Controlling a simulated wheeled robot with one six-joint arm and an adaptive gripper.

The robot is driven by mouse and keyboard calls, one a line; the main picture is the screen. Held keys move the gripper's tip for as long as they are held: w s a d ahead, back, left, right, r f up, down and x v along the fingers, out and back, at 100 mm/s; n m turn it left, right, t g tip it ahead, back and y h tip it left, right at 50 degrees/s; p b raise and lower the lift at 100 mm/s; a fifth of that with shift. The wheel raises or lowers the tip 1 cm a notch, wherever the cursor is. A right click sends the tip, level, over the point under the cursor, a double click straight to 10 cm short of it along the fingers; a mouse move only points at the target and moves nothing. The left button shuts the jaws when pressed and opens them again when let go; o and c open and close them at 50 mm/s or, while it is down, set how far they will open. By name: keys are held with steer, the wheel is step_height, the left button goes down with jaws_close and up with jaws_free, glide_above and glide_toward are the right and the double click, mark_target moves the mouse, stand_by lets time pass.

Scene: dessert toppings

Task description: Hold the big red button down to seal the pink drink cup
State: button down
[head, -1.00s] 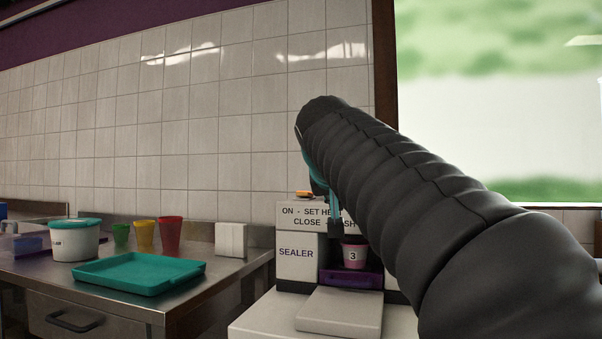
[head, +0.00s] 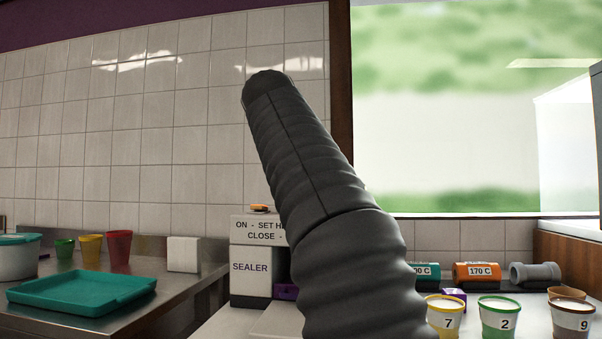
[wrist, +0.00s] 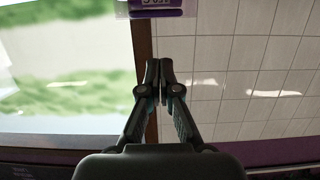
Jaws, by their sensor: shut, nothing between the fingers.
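The white sealer (head: 250,268) stands on the counter, labelled SEALER, with lettering on its upper front. My arm crosses in front of it and hides its right side. The pink cup and the big red button are not visible in either current view. My gripper (wrist: 161,78) shows in the wrist view with its fingers together and nothing between them. It is hidden behind my arm in the head view. The wrist view shows mostly wall tiles and the window, with a white and purple lettered edge (wrist: 155,12) at the top.
A small orange item (head: 259,208) lies on top of the sealer. A teal tray (head: 80,292) and coloured cups (head: 91,248) are on the left counter. Numbered cups (head: 498,318) stand at right, with an orange cylinder marked 170 C (head: 477,274) behind them.

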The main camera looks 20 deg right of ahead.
steer(key=p+x, duration=0.1)
steer(key=x, duration=0.9)
steer(key=shift+s+f, duration=0.15)
step_height(320, 180, down, 3)
steer(key=shift+s+a+f, duration=0.1)
steer(key=shift+f, duration=0.25)
